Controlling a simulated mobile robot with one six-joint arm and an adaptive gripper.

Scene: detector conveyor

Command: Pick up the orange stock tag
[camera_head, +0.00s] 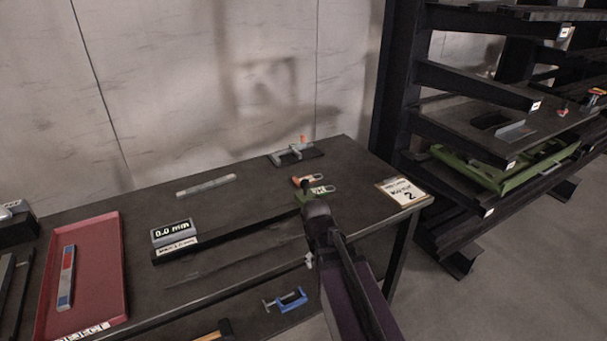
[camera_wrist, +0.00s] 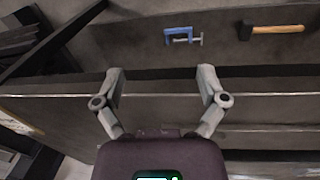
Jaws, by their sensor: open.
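The orange stock tag (camera_head: 302,180) lies on the dark table top near its back right part, seen in the head view just beyond my arm. A green tag (camera_head: 323,189) with a pale loop lies right beside it, and my arm hides part of that area. My gripper (camera_wrist: 162,80) is open and empty in the wrist view, its two grey fingers spread apart. The wrist view shows the table's edge and lower shelf, not the orange tag. In the head view my arm hides most of the gripper.
A numbered card (camera_head: 403,191) lies to the right, a bracket fixture (camera_head: 294,154) behind. A display (camera_head: 174,232), metal bar (camera_head: 206,185) and red tray (camera_head: 107,262) lie left. A blue clamp (camera_wrist: 182,36) and hammer (camera_wrist: 275,30) lie on the lower shelf. A rack (camera_head: 396,90) stands right.

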